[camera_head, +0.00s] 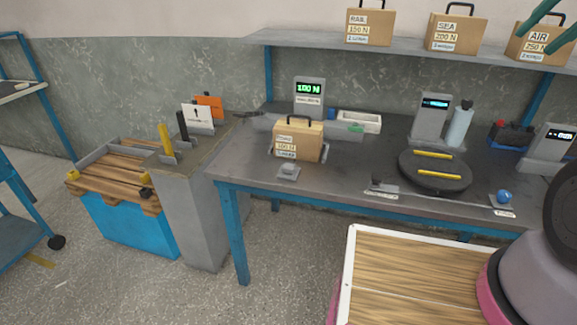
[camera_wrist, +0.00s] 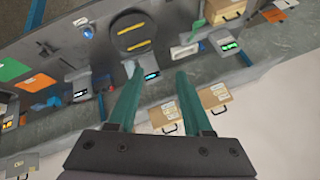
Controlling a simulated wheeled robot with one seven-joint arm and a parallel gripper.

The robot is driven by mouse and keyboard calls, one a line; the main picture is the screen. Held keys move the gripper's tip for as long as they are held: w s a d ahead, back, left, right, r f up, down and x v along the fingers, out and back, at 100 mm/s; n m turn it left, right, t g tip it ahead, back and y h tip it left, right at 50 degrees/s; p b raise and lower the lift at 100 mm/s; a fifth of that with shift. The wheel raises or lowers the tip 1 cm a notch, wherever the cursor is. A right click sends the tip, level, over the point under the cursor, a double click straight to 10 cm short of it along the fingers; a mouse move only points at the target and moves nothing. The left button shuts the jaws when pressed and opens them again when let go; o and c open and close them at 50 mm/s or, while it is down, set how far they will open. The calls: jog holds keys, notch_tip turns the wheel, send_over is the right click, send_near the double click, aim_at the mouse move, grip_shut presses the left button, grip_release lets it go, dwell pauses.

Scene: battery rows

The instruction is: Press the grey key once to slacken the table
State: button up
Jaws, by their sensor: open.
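A small dark grey key (camera_head: 379,184) stands on a labelled plate at the bench's front edge; its lettering is too small to read. A blue round knob (camera_head: 503,196) stands on a similar plate to its right. Behind them is a round black turntable (camera_head: 435,172) with two yellow bars; the wrist view shows it too (camera_wrist: 132,18). Another small grey block (camera_head: 288,171) sits in front of a cardboard box. My gripper (camera_head: 532,42) is open and empty, its teal fingers high at the upper right, well apart from the keys. The wrist view shows both fingers (camera_wrist: 158,70).
The box (camera_head: 298,141) stands near a display reading 100 N (camera_head: 309,92). Other displays (camera_head: 434,112), a bottle (camera_head: 459,125) and a white tray (camera_head: 359,121) line the back. Boxes marked RAIL (camera_head: 370,27), SEA (camera_head: 456,33) and AIR (camera_head: 539,43) sit on the shelf above.

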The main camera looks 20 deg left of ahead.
grip_shut()
dwell(1.5)
